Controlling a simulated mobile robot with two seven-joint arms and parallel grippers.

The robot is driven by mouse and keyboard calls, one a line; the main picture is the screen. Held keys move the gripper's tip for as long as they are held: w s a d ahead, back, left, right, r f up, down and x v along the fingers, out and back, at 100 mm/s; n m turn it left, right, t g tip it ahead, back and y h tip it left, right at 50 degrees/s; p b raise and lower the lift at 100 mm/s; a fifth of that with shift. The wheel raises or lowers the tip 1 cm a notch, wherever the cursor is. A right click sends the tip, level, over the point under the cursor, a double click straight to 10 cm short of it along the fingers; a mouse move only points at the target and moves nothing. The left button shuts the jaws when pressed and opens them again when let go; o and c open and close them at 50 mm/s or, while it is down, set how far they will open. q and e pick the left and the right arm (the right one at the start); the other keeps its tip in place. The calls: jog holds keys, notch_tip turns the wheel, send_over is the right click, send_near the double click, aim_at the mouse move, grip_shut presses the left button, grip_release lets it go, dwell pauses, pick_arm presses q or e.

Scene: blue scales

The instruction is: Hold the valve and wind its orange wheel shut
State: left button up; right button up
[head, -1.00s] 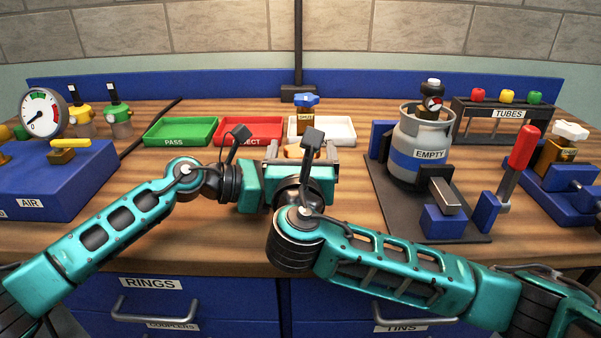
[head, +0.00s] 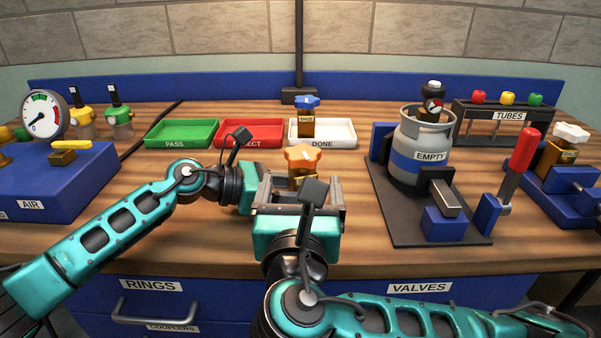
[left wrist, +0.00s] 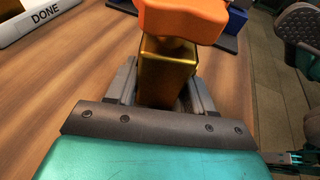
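The valve has a brass body (head: 297,181) and an orange wheel (head: 303,157) on top. It stands upright over the front middle of the bench; its lower part is hidden in the head view. In the left wrist view, my left gripper (left wrist: 161,90) has its fingers against both sides of the brass body (left wrist: 166,72), below the orange wheel (left wrist: 180,17). My right gripper (head: 301,188) is on the near side of the valve, fingers spread wide and empty, lower than the wheel and apart from it. I cannot tell whether the valve touches the bench.
Behind are a green PASS tray (head: 181,143), a red tray (head: 245,141) and a white DONE tray (head: 340,144) with a blue-wheeled valve (head: 307,116). A grey cylinder (head: 410,168) stands right. A white-wheeled valve (head: 562,150) is far right. The blue AIR box (head: 70,190) is left.

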pick_arm(q)
jog(key=o, duration=0.5)
